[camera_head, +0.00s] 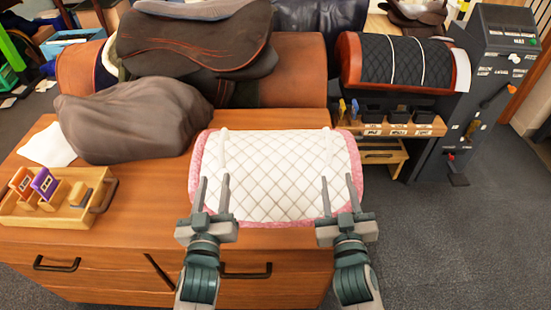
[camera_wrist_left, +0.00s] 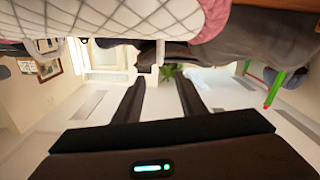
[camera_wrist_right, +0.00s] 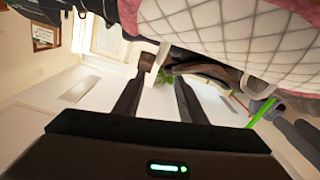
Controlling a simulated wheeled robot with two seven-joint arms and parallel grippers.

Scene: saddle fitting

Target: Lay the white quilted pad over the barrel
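The white quilted pad (camera_head: 275,170) has a pink border and lies spread at the front of the wooden cabinet top. What is under it is hidden. It also shows along the top of the left wrist view (camera_wrist_left: 120,18) and the right wrist view (camera_wrist_right: 230,35). My left gripper (camera_head: 214,178) is open over the pad's left part. My right gripper (camera_head: 337,177) is open over its right part. Nothing is between either pair of fingers. A brown barrel (camera_head: 300,75) under a dark saddle stands behind; another barrel (camera_head: 350,60) at right carries a black quilted pad.
On the cabinet top (camera_head: 150,205) are a grey-brown covered bundle (camera_head: 135,120), a white cloth (camera_head: 47,147) and a wooden tray (camera_head: 75,215) with small tools. A dark grey machine (camera_head: 495,70) stands at far right. The floor (camera_head: 450,240) at right is clear.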

